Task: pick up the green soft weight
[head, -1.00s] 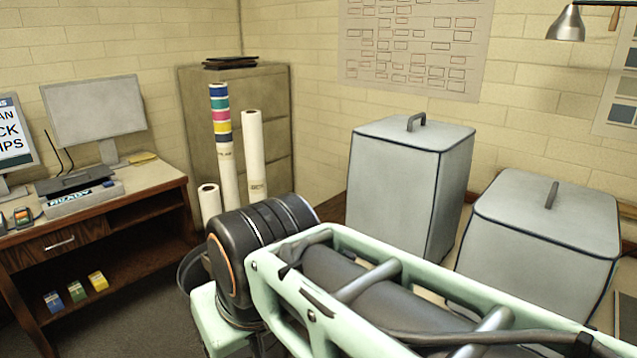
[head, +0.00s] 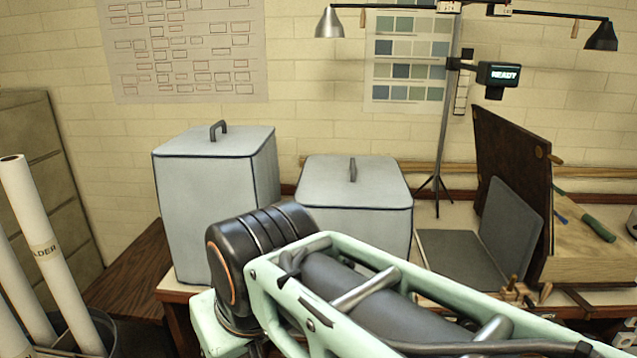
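I do not see a green soft weight in the head view. A green-handled tool (head: 598,229) lies on the wooden bench at the right, but it looks like a hand tool. My gripper is not in view; only my pale green and black arm links cross the lower middle and hide part of the bench behind them.
Two grey covered boxes, one tall (head: 213,205) and one lower (head: 355,195), stand on a bench. A dark open folder-like board (head: 462,258) and an upright brown panel (head: 512,180) are to the right. White paper rolls (head: 45,250) stand at the left. A lamp stand (head: 442,150) rises behind.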

